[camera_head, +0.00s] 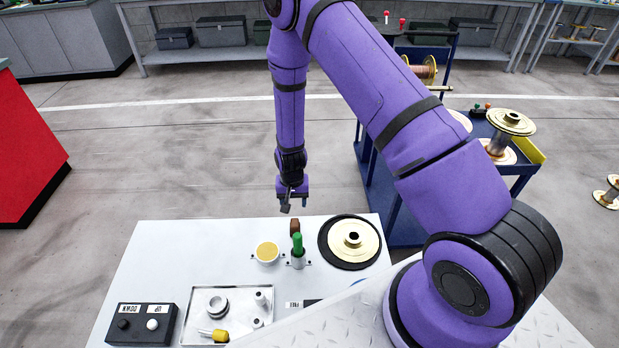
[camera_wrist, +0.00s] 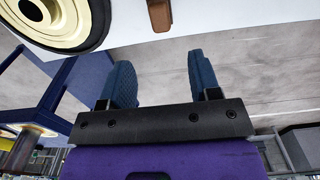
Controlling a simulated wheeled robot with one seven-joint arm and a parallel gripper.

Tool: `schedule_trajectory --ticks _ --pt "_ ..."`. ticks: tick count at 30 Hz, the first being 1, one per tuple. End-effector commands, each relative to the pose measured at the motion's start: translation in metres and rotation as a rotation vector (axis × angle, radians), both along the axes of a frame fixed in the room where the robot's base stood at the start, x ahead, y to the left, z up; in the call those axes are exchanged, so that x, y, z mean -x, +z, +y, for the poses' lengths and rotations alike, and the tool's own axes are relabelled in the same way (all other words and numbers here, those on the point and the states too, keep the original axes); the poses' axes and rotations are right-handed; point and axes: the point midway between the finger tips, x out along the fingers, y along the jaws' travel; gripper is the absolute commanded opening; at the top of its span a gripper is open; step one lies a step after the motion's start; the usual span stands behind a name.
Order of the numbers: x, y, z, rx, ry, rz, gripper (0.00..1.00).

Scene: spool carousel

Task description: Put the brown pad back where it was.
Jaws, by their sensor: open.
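The brown pad (camera_head: 295,227) is at the far edge of the white table, just behind a green-handled tool (camera_head: 298,243) in a small metal holder. The tool partly hides it. In the wrist view the pad (camera_wrist: 159,15) shows at the top, cut off by the frame. My gripper (camera_head: 292,207) hangs just beyond the table's far edge, near the pad and apart from it. In the wrist view my gripper (camera_wrist: 161,65) has its two blue fingers spread with nothing between them.
A cup of yellow stuff (camera_head: 267,252) stands left of the tool. A gold reel on a black disc (camera_head: 351,241) is to its right. A metal tray (camera_head: 228,315) and a button box (camera_head: 142,324) are nearer. A blue cart (camera_head: 390,190) with spools stands behind right.

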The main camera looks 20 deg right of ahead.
Motion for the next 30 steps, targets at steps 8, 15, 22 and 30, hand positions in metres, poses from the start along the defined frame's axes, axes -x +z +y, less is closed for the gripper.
schedule_trajectory --ticks 8,15,22,30 --pt "-0.008 0.029 0.0 -0.009 0.009 -0.018 0.57" --pt "-0.02 0.127 -0.002 -0.036 0.056 -0.074 0.57" --pt "-0.013 0.223 -0.009 -0.053 0.108 -0.132 0.57" --pt "0.018 0.324 -0.02 -0.057 0.17 -0.199 0.57"
